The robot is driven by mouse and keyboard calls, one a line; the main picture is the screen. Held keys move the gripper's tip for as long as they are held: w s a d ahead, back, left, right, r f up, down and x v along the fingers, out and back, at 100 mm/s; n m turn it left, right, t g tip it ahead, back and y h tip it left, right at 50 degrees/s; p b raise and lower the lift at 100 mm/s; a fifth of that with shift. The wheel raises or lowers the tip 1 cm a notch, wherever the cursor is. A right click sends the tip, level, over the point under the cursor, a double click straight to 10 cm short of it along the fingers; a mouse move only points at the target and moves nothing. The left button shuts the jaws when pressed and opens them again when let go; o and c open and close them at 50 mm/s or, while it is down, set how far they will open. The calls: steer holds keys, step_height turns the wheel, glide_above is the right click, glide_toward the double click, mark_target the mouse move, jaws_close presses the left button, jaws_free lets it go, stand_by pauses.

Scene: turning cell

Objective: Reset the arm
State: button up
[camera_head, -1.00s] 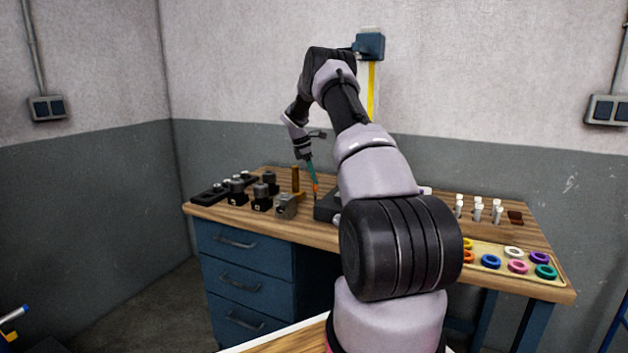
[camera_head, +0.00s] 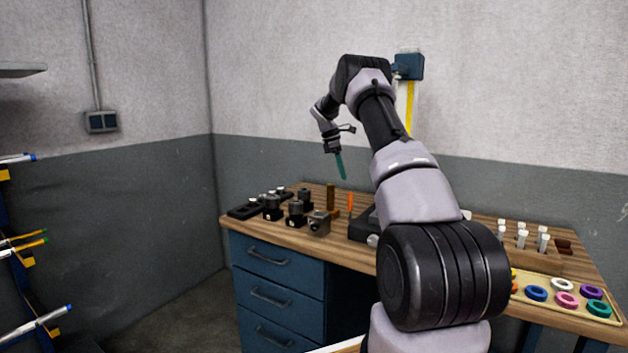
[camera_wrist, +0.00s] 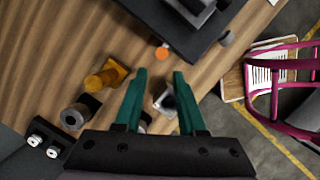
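My gripper (camera_head: 342,165) is above the workbench (camera_head: 400,258), clear of everything on it. In the wrist view my gripper (camera_wrist: 159,74) has its two teal fingers apart, with nothing held between them. An upright orange piece (camera_head: 350,202) stands on the bench below and slightly right of the fingers, beside a dark block (camera_head: 362,224). From above, the orange piece (camera_wrist: 162,53) shows as a round top just beyond the fingertips. Part of the dark block is hidden behind my arm.
Dark tool holders (camera_head: 297,213) stand at the bench's left, by a brass post (camera_head: 331,197). A wooden rack (camera_head: 532,259) of white-topped pieces and a tray (camera_head: 568,309) of coloured rings are at the right. A pink chair-like frame (camera_wrist: 275,85) shows beyond the bench.

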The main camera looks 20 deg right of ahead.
steer(key=s+a+r+m+t+y, duration=0.15)
steer(key=s+a+r+m, duration=0.25)
steer(key=s+a+r, duration=0.45)
steer(key=s+a+r+m+t+y, duration=0.1)
steer(key=s+a+r+m+t, duration=0.4)
steer(key=s+r, duration=0.55)
steer(key=s+a+m+t+y, duration=0.1)
steer(key=s+a+m, duration=0.3)
steer(key=s, duration=0.9)
steer(key=s+a+m+t+y, duration=0.1)
steer(key=s+a+m, duration=0.4)
steer(key=s, duration=0.8)
steer(key=shift+a+m+y, duration=0.3)
steer(key=shift+a+y, duration=0.05)
steer(key=shift+a, duration=0.65)
